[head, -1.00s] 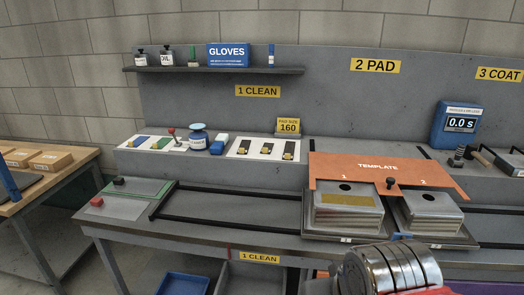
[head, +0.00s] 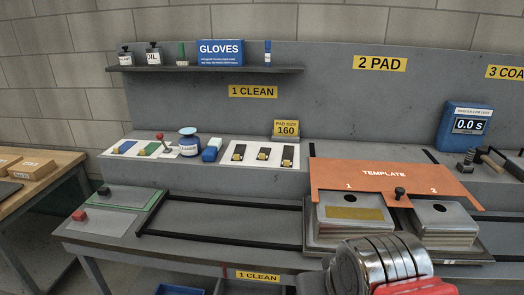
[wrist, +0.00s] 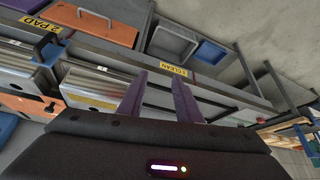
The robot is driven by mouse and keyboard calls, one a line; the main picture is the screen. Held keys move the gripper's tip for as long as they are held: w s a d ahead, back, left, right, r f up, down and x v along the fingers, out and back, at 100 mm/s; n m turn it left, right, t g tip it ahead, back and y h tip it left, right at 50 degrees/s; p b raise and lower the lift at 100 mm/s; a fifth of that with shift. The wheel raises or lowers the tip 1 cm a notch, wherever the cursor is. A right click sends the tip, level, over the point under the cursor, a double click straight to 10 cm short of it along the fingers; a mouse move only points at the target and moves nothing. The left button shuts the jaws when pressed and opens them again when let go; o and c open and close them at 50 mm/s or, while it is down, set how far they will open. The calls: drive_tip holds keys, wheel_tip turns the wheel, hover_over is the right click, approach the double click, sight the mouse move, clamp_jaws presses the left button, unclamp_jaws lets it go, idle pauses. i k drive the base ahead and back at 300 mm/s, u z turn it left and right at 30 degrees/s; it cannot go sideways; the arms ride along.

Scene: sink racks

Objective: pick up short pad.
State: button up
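Three small dark pads with yellow ends lie side by side on a white sheet in the head view: a left pad (head: 238,152), a middle pad (head: 263,153) and a right pad (head: 287,156). At this size I cannot tell surely which one is the short pad. My gripper (wrist: 160,98) shows in the wrist view with its two purple fingers apart and nothing between them. It is away from the pads, which are not seen in the wrist view. In the head view the fingers are out of sight.
A yellow pad size 160 sign (head: 286,129) stands behind the pads. A blue-labelled jar (head: 189,145) and blue block (head: 211,150) stand left of them. The orange template (head: 390,182) lies over metal blocks at right. The shelf (head: 200,69) overhangs. Black rails (head: 220,201) cross the bench.

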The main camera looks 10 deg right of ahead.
sight(264, 151)
drive_tip(key=i, duration=0.15)
drive_tip(key=k, duration=1.35)
drive_tip(key=u, duration=0.65)
drive_tip(key=i, duration=2.15)
drive_tip(key=z, duration=0.75)
